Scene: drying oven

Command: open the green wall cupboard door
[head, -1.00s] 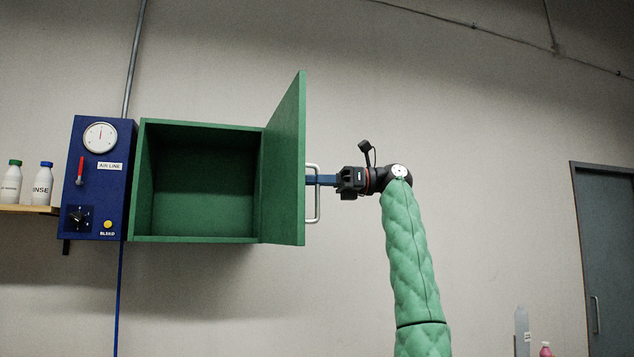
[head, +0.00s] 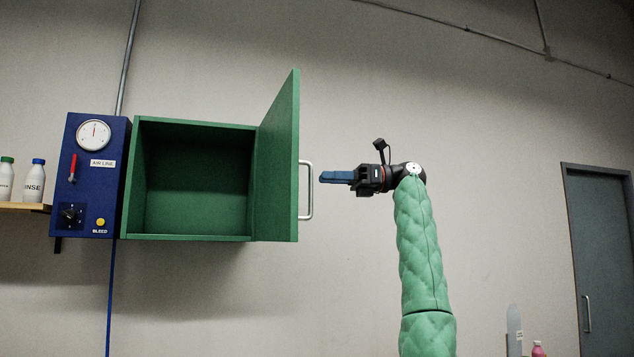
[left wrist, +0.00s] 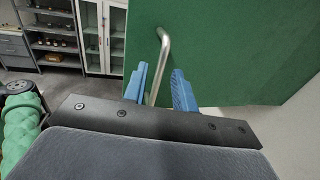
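The green wall cupboard (head: 190,238) hangs on the wall, its inside in view and seemingly empty. Its green door (head: 280,160) stands swung wide open at the cupboard's right side. The silver bar handle (head: 309,190) is on the door's outer face; it also shows in the left wrist view (left wrist: 163,50). My left gripper (head: 322,177) is just right of the handle, with a small gap between. In the left wrist view its two blue fingers (left wrist: 160,72) are apart, with the handle seen beyond and between them. My right gripper is out of view.
A blue air line panel (head: 90,190) adjoins the cupboard's left side, beside a shelf (head: 25,207) with two bottles. Bottles (head: 514,330) stand at the lower right.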

